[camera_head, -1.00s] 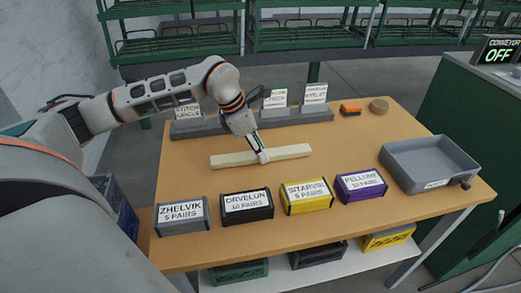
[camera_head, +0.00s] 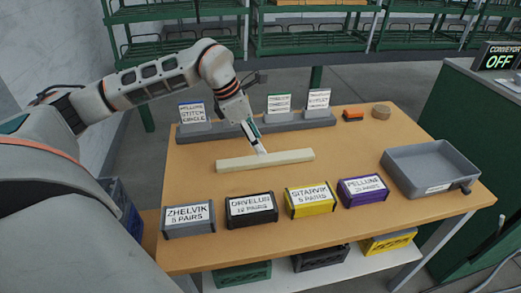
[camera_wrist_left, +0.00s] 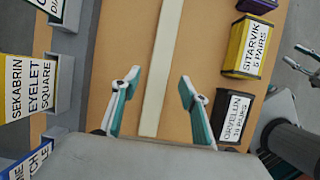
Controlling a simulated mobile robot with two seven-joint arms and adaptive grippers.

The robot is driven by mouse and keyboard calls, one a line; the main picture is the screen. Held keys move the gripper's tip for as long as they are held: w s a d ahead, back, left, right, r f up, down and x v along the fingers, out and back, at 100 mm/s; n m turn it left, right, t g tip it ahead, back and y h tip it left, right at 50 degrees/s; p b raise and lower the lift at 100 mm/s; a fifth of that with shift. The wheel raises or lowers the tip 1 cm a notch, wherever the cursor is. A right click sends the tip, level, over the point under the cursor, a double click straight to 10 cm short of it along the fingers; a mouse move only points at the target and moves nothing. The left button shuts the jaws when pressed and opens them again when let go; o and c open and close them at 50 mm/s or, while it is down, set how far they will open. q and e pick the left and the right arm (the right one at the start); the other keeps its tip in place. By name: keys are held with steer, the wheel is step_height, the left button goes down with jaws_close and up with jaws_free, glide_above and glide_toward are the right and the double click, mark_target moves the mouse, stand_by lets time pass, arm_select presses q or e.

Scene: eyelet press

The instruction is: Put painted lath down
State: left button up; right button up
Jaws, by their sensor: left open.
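The painted lath (camera_head: 290,157) is a long cream bar lying flat on the wooden table, behind the row of labelled boxes. My left gripper (camera_head: 260,148) is above the lath's middle, pointing down. In the left wrist view my left gripper (camera_wrist_left: 158,88) is open, its fingers spread on either side of the lath (camera_wrist_left: 163,50) with a clear gap on both sides.
Labelled boxes, grey (camera_head: 188,219), black (camera_head: 251,209), yellow (camera_head: 311,200) and purple (camera_head: 363,190), line the table's (camera_head: 348,141) front. A grey tray (camera_head: 432,167) stands at right. A grey rack with cards (camera_head: 245,130) runs behind the lath. An orange block (camera_head: 353,114) and round tan item (camera_head: 381,111) sit at back.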

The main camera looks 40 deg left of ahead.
arm_select(q)
steer(key=v, duration=0.6)
steer(key=shift+f+p, duration=0.1)
steer(key=shift+p, duration=0.3)
arm_select(e)
steer(key=shift+s+d+f, duration=0.15)
steer(key=shift+s+f, duration=0.3)
steer(key=shift+s, duration=0.2)
steer(key=shift+w+r, duration=0.35)
